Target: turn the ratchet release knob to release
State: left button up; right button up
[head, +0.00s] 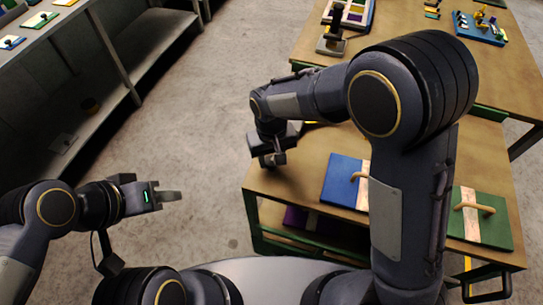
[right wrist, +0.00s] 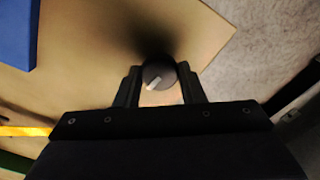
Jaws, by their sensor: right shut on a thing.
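The ratchet release knob (right wrist: 159,75) is a small dark round knob with a pale pointer mark, seen in the right wrist view near the table's corner. The mark points to the lower left in that view. My right gripper (right wrist: 160,88) is shut on the knob, one finger on each side. In the head view my right gripper (head: 272,159) is at the left edge of the wooden table, and I cannot make out the knob there. My left gripper (head: 170,196) hangs over the floor, apart from the table; its finger gap cannot be made out.
The wooden table (head: 310,147) holds a blue block with a handle (head: 341,181) and a green one (head: 487,232). My right arm hides part of the tabletop. Another table (head: 480,62) with trays stands behind. A grey shelf (head: 62,40) is at the left, with open floor between.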

jog(key=m, duration=0.8)
jog(key=shift+p, duration=0.3)
jog(key=m, duration=0.3)
jog(key=shift+r+m+p, duration=0.1)
jog(key=shift+m+p, duration=0.9)
jog(key=shift+m, duration=1.4)
jog(key=o, duration=1)
